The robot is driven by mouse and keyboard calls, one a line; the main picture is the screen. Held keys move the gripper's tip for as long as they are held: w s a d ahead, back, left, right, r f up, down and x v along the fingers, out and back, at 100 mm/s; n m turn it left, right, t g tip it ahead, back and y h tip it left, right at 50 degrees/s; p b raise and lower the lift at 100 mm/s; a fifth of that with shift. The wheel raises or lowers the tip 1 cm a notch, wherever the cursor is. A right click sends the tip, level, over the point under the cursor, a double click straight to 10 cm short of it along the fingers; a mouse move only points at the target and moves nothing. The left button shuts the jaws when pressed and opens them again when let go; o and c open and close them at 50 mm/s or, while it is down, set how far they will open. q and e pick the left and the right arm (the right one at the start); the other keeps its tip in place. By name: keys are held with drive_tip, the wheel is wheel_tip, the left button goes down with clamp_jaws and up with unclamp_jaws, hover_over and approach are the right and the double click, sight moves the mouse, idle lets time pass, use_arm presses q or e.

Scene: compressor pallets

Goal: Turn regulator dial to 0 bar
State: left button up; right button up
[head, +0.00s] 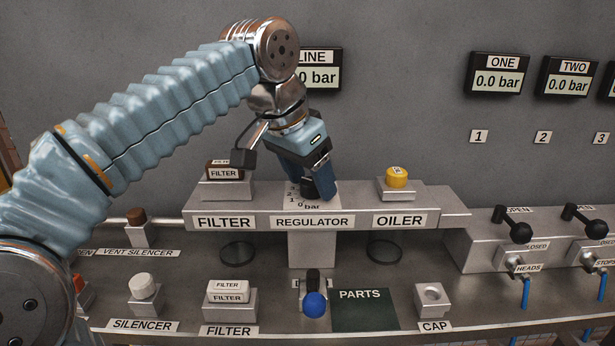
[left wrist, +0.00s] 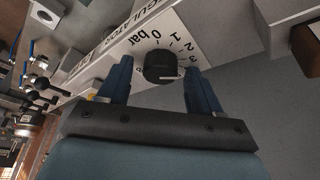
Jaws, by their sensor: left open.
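The regulator dial is a round black knob (left wrist: 160,66) on a white scale plate (left wrist: 140,42) with "0 bar" and numbers. Its white pointer line points right in the left wrist view, past the visible 3 and away from "0 bar". My left gripper (left wrist: 160,82) is open, with one blue finger on each side of the knob. A gap shows on both sides of the knob. In the head view the left gripper (head: 312,180) reaches down over the knob, above the REGULATOR label (head: 312,221), and hides part of it. My right gripper is not in view.
The yellow-topped oiler (head: 397,178) stands right of the dial and the filter (head: 224,172) left of it, on the same raised block. A LINE display (head: 320,78) behind reads 0.0 bar. A blue-ended lever (head: 314,302) and green PARTS mat (head: 372,310) lie in front.

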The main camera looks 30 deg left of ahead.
use_arm(q)
drive_tip(key=c, duration=1)
drive_tip(key=shift+c, duration=0.2)
drive_tip(key=shift+n, duration=0.3)
drive_tip(key=n, duration=0.2)
drive_tip(key=n+y, duration=0.1)
drive_tip(key=shift+d+n+y, duration=0.15)
drive_tip(key=shift+n+y, duration=0.15)
drive_tip(key=shift+n, duration=0.1)
drive_tip(key=n, duration=0.2)
drive_tip(key=n+y, duration=0.1)
drive_tip(key=n, duration=0.1)
drive_tip(key=shift+d+y, duration=0.1)
drive_tip(key=shift+y, duration=0.2)
drive_tip(key=n, duration=0.2)
drive_tip(key=n+g+y, duration=0.1)
drive_tip(key=n, duration=0.2)
drive_tip(key=shift+w+d+y, duration=0.1)
drive_tip(key=shift+y, duration=0.2)
drive_tip(key=n+g, duration=0.1)
drive_tip(key=n, duration=0.1)
drive_tip(key=n+g, duration=0.1)
drive_tip(key=n, duration=0.1)
drive_tip(key=shift+w+n+y, duration=0.1)
drive_tip(key=shift+n+y, duration=0.3)
